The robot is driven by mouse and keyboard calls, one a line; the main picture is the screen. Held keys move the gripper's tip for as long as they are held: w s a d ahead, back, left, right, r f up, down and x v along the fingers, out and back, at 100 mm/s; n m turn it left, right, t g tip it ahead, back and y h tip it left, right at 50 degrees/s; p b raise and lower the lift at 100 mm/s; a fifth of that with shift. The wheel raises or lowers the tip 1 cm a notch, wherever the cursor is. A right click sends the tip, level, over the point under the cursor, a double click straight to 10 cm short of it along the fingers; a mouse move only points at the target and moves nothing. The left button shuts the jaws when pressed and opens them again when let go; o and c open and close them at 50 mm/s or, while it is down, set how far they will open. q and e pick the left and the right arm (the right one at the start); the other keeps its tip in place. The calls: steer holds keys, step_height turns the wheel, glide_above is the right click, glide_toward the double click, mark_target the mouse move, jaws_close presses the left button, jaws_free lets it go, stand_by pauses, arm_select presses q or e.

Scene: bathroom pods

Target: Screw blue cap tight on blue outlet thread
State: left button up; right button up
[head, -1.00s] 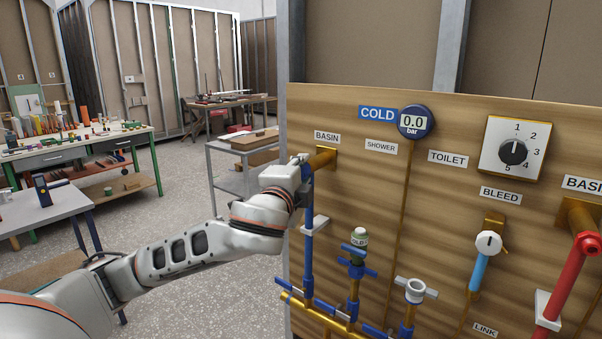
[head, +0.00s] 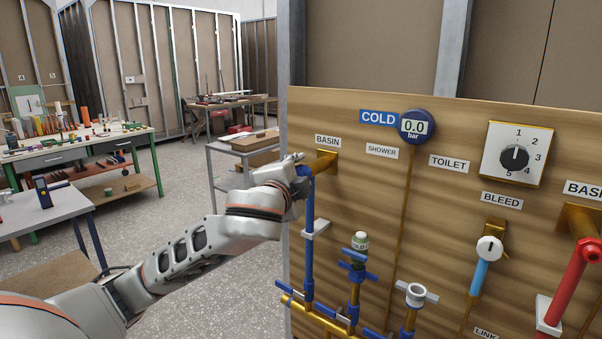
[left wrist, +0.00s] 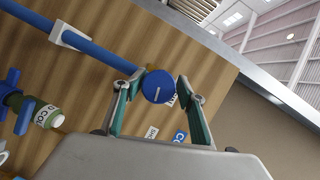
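The blue cap (left wrist: 158,86) shows face-on in the left wrist view as a round disc with a short white line. It sits at the end of the blue pipe (left wrist: 95,47), by the brass outlet, and hides the thread behind it. My left gripper (left wrist: 160,80) has one finger on each side of the cap, with a narrow gap seeming to show at each tip. In the head view, my left gripper (head: 298,163) is at the top of the blue pipe (head: 309,240), by the brass BASIN outlet (head: 324,160). My right gripper is not in view.
The wooden panel (head: 450,125) holds a COLD gauge (head: 416,127) reading 0.0, a dial (head: 515,155), a blue valve with a green-and-white top (head: 359,250), a white-collared fitting (head: 415,293) and a red pipe (head: 568,290). Benches stand left, with open floor between.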

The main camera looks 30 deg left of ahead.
arm_select(q)
steer(key=shift+w+d+f+n+g+h, duration=0.1)
steer(key=shift+n+g+h, duration=0.15)
steer(key=shift+n, duration=0.35)
steer(key=shift+d+n+g+h, duration=0.1)
steer(key=shift+n+g+h, duration=0.15)
steer(key=shift+n, duration=0.35)
steer(key=n+h, duration=0.1)
steer(key=n, duration=0.2)
steer(key=shift+g+h, duration=0.4)
steer(key=n+h, duration=0.3)
steer(key=n, duration=0.2)
steer(key=shift+a+g, duration=0.15)
steer(key=shift+g, duration=0.25)
jaws_close()
steer(key=shift+m+y, duration=0.8)
steer(key=shift+m, duration=0.3)
steer(key=shift+o, duration=1.4)
jaws_free()
steer(key=v, duration=0.7)
steer(key=shift+s, duration=0.3)
